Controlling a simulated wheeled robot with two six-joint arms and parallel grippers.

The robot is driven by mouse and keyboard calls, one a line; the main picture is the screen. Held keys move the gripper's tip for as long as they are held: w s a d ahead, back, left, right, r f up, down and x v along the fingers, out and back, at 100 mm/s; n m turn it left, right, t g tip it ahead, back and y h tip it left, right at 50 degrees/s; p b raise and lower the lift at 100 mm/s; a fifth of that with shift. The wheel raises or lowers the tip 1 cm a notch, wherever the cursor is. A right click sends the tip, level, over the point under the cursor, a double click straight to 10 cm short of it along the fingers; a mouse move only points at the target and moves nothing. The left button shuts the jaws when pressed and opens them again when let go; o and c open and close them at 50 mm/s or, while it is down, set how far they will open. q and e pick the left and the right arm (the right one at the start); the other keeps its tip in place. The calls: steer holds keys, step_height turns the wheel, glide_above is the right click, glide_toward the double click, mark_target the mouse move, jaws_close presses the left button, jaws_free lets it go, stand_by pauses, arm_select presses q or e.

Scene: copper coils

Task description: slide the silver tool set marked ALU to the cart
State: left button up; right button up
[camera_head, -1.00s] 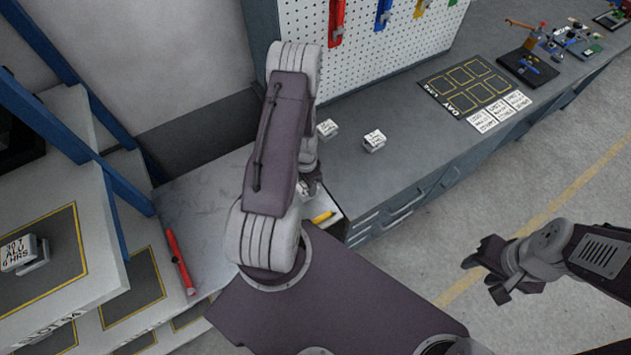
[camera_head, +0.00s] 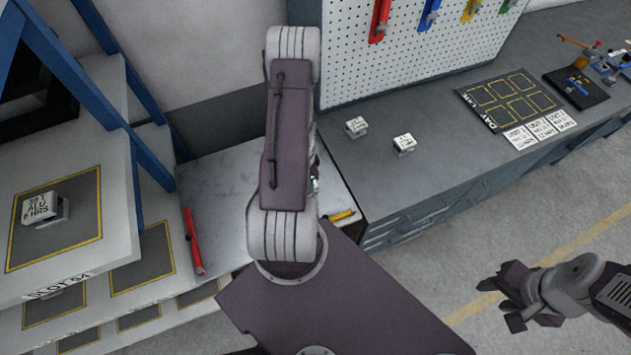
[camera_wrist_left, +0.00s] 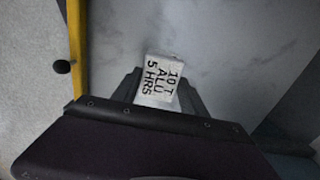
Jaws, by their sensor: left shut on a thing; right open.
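A silver tool set with a white label reading "10 T ALU 5 HRS" (camera_wrist_left: 158,80) sits between the fingers of my left gripper (camera_wrist_left: 161,92) in the left wrist view. My left gripper is shut on it, over a pale marbled metal surface. In the head view my left arm hides most of that gripper and the set. The cart's pale top (camera_head: 232,180) shows between the shelf and the bench, with a red bar and a yellow bar at its sides. My right gripper (camera_head: 508,300) is open and empty over the floor at the lower right.
Another ALU-marked block, reading about "30 T ALU 6 HRS" (camera_head: 42,208), stands on a yellow-outlined shelf slot at left. Two small labelled blocks (camera_head: 356,126) (camera_head: 403,144) stand on the grey bench (camera_head: 440,175). A black slotted mat (camera_head: 512,100) lies farther right. Blue posts flank the shelf.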

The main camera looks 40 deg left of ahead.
arm_select(q)
steer(key=s+a, duration=0.4)
steer(key=shift+s+a, duration=0.15)
steer(key=shift+s, duration=0.15)
steer(key=s+a+p, duration=0.4)
steer(key=s+p, duration=0.1)
steer(key=shift+a+r, duration=0.3)
steer(key=shift+a, duration=0.05)
steer(key=shift+s+a+f, duration=0.1)
steer(key=shift+s+a, duration=0.15)
steer(key=shift+s, duration=0.05)
steer(key=shift+s+a+f, duration=0.1)
steer(key=shift+s+a, duration=0.05)
steer(key=shift+f, duration=0.1)
